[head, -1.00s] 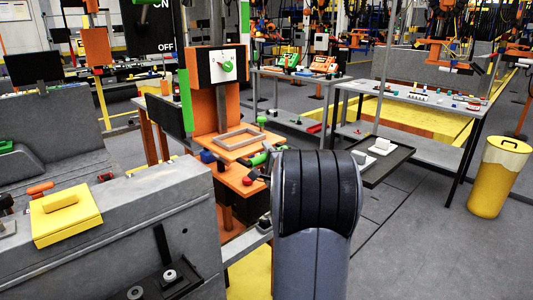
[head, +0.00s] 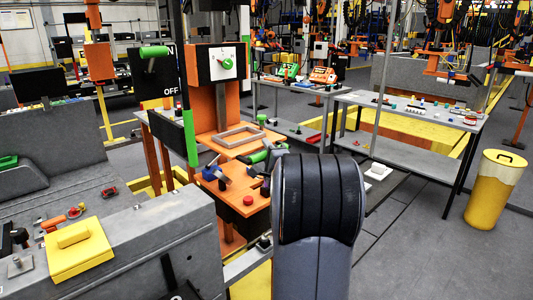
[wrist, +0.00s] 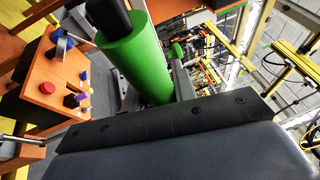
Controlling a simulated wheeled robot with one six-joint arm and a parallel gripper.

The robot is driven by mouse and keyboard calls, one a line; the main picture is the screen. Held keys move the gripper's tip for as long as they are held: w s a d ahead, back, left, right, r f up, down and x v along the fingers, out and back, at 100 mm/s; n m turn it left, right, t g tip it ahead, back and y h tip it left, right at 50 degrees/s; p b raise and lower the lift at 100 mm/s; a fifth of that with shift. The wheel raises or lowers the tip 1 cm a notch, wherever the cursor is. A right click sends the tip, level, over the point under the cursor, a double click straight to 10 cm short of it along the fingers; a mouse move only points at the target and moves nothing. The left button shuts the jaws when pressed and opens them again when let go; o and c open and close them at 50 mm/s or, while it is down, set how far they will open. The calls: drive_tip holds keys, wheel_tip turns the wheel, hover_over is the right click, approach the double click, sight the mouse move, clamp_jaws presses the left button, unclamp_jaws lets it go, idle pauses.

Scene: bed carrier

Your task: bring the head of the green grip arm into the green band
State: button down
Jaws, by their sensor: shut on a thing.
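The green grip (head: 256,157) of the arm shows just left of my dark forearm in the head view. It also shows as a large green cylinder with a black end in the wrist view (wrist: 137,60). My gripper (head: 274,155) is shut on this grip, mostly hidden behind my forearm. The arm's head cannot be made out. A green band (head: 190,138) runs upright on a post left of the orange stand. Another upright green strip (head: 246,60) shows right of the dial plate (head: 227,63).
An orange shelf (head: 228,200) carries a red button and blue-handled knobs. A grey bench with a yellow block (head: 78,248) stands at front left.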

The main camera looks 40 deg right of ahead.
drive_tip(key=c, duration=1.2)
unclamp_jaws()
drive_tip(key=shift+f, duration=0.1)
drive_tip(key=b+v, duration=0.1)
drive_tip(key=v, duration=0.9)
drive_tip(key=shift+s+a+b, duration=0.15)
drive_tip(key=shift+s+b, duration=0.15)
drive_tip(key=shift+s, duration=0.05)
drive_tip(key=shift+f, duration=0.1)
drive_tip(key=x, duration=1)
drive_tip(key=shift+w+f+p, duration=0.3)
drive_tip(key=shift+w+f, duration=0.05)
